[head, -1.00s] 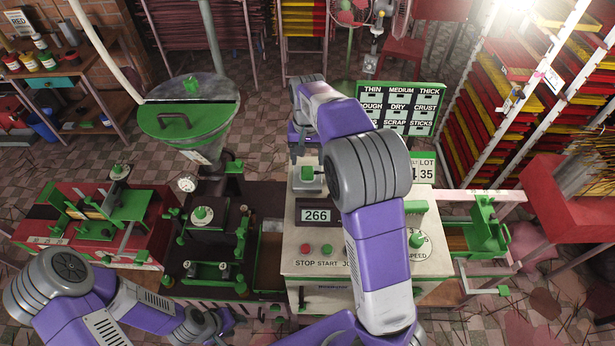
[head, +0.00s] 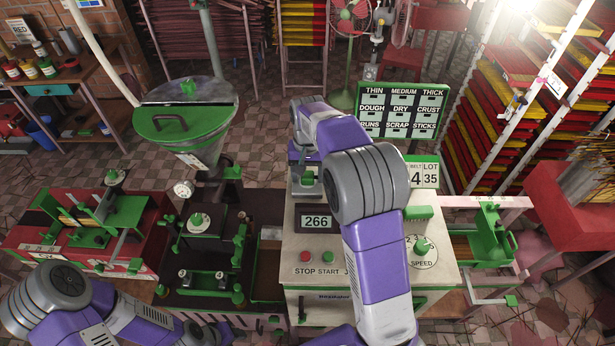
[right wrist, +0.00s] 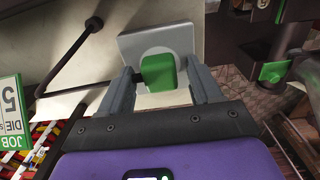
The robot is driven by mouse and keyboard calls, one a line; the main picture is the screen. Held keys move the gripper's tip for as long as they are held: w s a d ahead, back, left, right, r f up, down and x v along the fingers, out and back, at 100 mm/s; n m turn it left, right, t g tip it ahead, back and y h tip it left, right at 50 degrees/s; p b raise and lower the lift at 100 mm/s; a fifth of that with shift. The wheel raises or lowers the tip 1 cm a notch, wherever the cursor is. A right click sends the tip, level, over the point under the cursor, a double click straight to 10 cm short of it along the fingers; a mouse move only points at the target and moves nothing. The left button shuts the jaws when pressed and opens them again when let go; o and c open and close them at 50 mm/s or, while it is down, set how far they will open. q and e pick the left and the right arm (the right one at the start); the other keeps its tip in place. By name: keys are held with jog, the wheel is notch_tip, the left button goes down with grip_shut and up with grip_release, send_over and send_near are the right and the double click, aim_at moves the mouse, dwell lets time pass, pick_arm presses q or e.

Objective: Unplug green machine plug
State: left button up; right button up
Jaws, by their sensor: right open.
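The green plug (right wrist: 158,73) sits in a light grey square socket plate (right wrist: 152,42) on the pale machine, with its dark cord running behind my finger in the right wrist view. My right gripper (right wrist: 163,82) is open, with one finger on each side of the plug; I cannot tell whether they touch it. In the head view my right gripper (head: 305,172) is at the plug (head: 307,178) on top of the cream control cabinet (head: 330,268). My left arm shows at the lower left, its gripper out of view.
A green-lidded hopper (head: 185,105) and dark extruder stand left of the cabinet. A red bench unit (head: 70,235) is farther left. A green-framed label board (head: 402,110) stands behind. A green-sided tray (head: 487,240) is at right. Drying racks (head: 510,100) line the right back.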

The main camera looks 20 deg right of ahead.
aim_at(308, 174)
jog(key=shift+p, duration=0.45)
dwell(0.6)
grip_shut()
dwell(0.4)
jog(key=shift+r, duration=0.1)
jog(key=shift+r+p, duration=2.85)
jog(key=shift+r, duration=0.1)
